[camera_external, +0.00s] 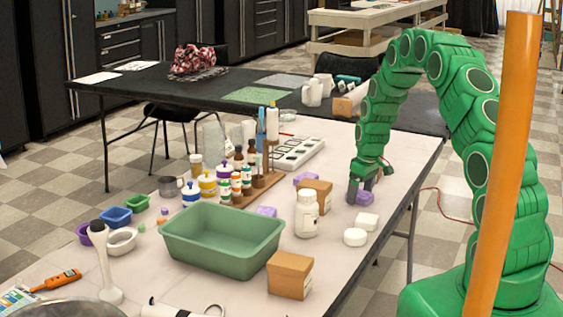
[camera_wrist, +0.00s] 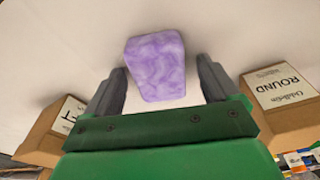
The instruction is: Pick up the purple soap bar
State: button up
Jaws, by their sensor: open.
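A marbled purple soap bar (camera_wrist: 156,66) lies on the white tabletop between my two fingers in the wrist view. My gripper (camera_wrist: 162,78) is open, with a finger on each side of the bar and a visible gap at both sides. In the external view my gripper (camera_external: 364,188) points down at the table's right side, low over a purple bar (camera_external: 364,198) that it partly hides. Two other purple bars show there, one (camera_external: 305,178) behind a brown box and one (camera_external: 266,211) by the green basin. I cannot tell whether the fingertips touch the table.
A brown box (camera_external: 315,194), a white bottle (camera_external: 306,217) and white soaps (camera_external: 355,237) stand left and in front of my gripper. The wrist view shows a box marked ROUND (camera_wrist: 283,92) at right and another box (camera_wrist: 55,128) at left. A green basin (camera_external: 222,240) stands farther left.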

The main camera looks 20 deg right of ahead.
aim_at(359, 192)
jog(key=c, duration=1.2)
jog(key=shift+r, duration=0.1)
notch_tip(359, 192, up, 4)
jog(key=shift+f, duration=0.25)
jog(key=s+r, duration=0.3)
jog(key=s, duration=0.1)
jog(key=s+r, duration=0.3)
jog(key=s, duration=0.2)
jog(key=s+r, duration=0.3)
jog(key=s, duration=0.2)
jog(key=shift+a+r, duration=0.15)
jog(key=shift+r, duration=0.05)
